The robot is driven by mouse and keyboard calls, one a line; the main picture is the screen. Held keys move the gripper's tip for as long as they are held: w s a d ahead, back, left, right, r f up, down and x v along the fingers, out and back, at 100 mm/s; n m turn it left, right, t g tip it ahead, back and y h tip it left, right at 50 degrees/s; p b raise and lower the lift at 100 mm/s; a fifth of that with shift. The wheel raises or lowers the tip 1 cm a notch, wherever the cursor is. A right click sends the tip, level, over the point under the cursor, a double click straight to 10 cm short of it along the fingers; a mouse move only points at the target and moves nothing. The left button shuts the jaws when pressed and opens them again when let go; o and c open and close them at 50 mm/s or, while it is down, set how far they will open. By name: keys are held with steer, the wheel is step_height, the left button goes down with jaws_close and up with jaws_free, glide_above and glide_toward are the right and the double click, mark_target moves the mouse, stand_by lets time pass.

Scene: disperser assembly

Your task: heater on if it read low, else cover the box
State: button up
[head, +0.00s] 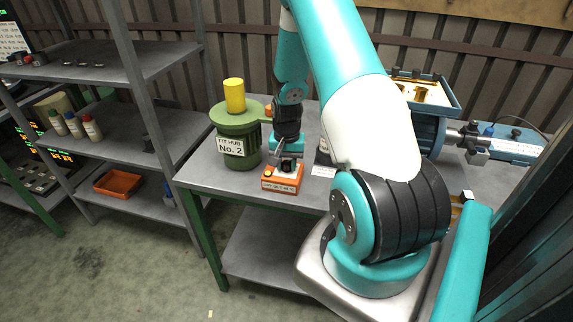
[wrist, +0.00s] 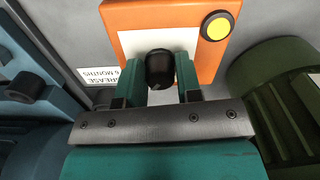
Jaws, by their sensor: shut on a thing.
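An orange box (head: 283,183) with a label on its front, seemingly reading "DRY OUT 40 °C", stands on the metal table below my gripper (head: 289,160). In the wrist view the orange box (wrist: 205,65) shows a white panel and a yellow round button (wrist: 217,26). My gripper (wrist: 160,82) is shut on a black knob (wrist: 160,66) on that panel, one finger on each side. The lower part of the knob is partly hidden by the gripper. No reading is legible in either view.
A green container (head: 238,140) labelled "FIT HUB No. 2", with a yellow cylinder (head: 234,95) on top, stands left of the orange box. Blue equipment (head: 427,133) stands at the right. Shelves at the left hold bottles and an orange tray (head: 118,183).

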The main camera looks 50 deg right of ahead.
mark_target(287, 162)
steer(key=shift+m, duration=0.9)
steer(key=o, duration=0.9)
steer(key=shift+d, duration=0.1)
steer(key=shift+o, duration=0.2)
step_height(287, 162, up, 18)
steer(key=b, duration=0.2)
steer(key=shift+f, duration=0.25)
